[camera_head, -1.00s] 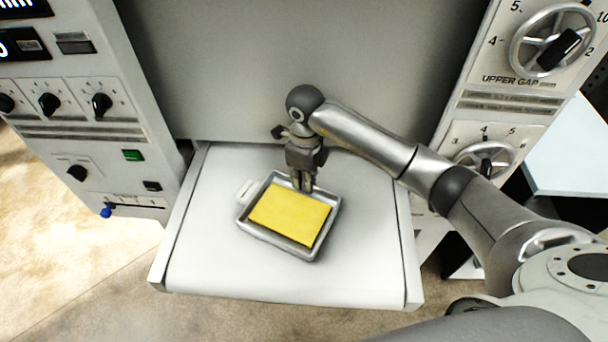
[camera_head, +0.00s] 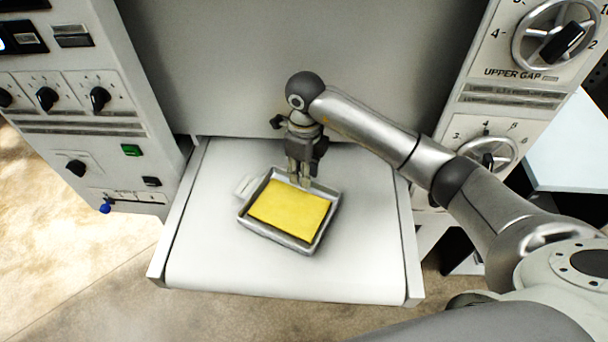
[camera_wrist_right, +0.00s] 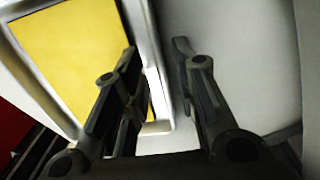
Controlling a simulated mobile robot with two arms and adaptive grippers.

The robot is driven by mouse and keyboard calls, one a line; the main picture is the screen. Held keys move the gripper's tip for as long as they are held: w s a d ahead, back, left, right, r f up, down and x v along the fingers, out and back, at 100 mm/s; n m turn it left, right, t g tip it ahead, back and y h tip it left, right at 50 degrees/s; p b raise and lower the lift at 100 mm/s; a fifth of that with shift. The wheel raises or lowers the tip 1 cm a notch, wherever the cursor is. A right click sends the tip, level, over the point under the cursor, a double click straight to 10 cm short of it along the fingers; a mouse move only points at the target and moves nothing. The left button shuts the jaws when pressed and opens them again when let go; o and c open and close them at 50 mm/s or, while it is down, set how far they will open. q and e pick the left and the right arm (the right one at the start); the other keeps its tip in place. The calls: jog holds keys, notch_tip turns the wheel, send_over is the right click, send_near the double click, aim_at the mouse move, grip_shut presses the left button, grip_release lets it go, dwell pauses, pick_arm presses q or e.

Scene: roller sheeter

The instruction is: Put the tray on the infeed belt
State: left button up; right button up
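The grey metal tray (camera_head: 277,239) holds a flat yellow slab (camera_head: 290,208) and lies slightly turned on the white infeed belt (camera_head: 215,272). A pale tab or handle sticks out at its far left corner. My right gripper (camera_head: 300,183) points down at the tray's far rim. In the right wrist view, the two fingers (camera_wrist_right: 158,58) are apart. One is over the tray's inner side and the other is outside, with the tray's rim (camera_wrist_right: 150,45) between them and no clear grip on it. My left gripper is not in view.
Control panels with knobs stand left (camera_head: 75,110) and right (camera_head: 500,95) of the belt. A grey machine wall (camera_head: 290,40) rises behind it. The belt's front and left parts are clear. A pale surface (camera_head: 575,150) lies far right.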

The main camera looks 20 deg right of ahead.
notch_tip(320, 180, up, 11)
jog(key=b, duration=0.3)
jog(key=shift+d+f, duration=0.15)
jog(key=shift+w, duration=0.15)
jog(key=shift+f, duration=0.1)
